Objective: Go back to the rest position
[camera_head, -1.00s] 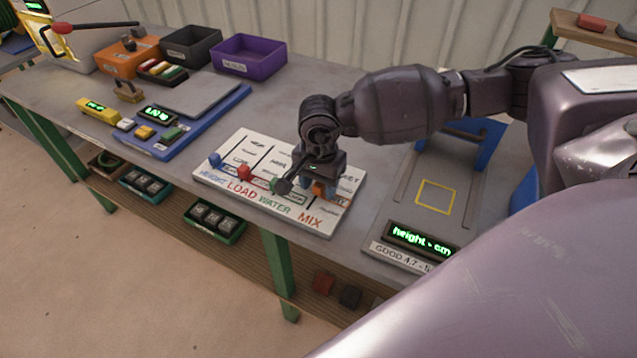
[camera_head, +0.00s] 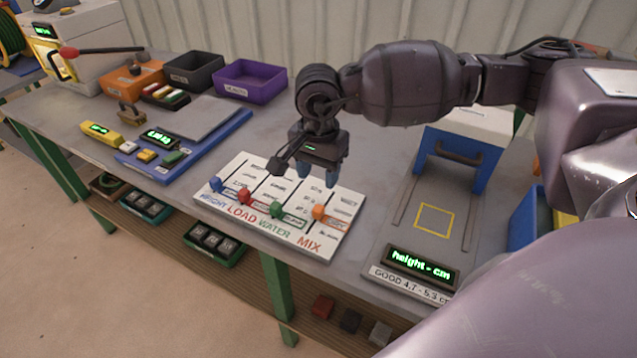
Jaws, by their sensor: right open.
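My right gripper (camera_head: 321,172) hangs above the upper right part of the white slider board, fingers pointing down, open and empty. The board (camera_head: 283,249) lies on the grey table and is labelled HEIGHT, LOAD, WATER and MIX. Its blue knob (camera_head: 216,184), red knob (camera_head: 244,196), green knob (camera_head: 277,210) and orange knob (camera_head: 319,212) all show, clear of the fingers. My left gripper is not in view.
Right of the board stand a height display (camera_head: 421,264) and a blue frame with a handle (camera_head: 458,160). At the back left are orange, black and purple bins (camera_head: 250,82). A blue-based scale (camera_head: 205,142) lies at left. Grey table between is free.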

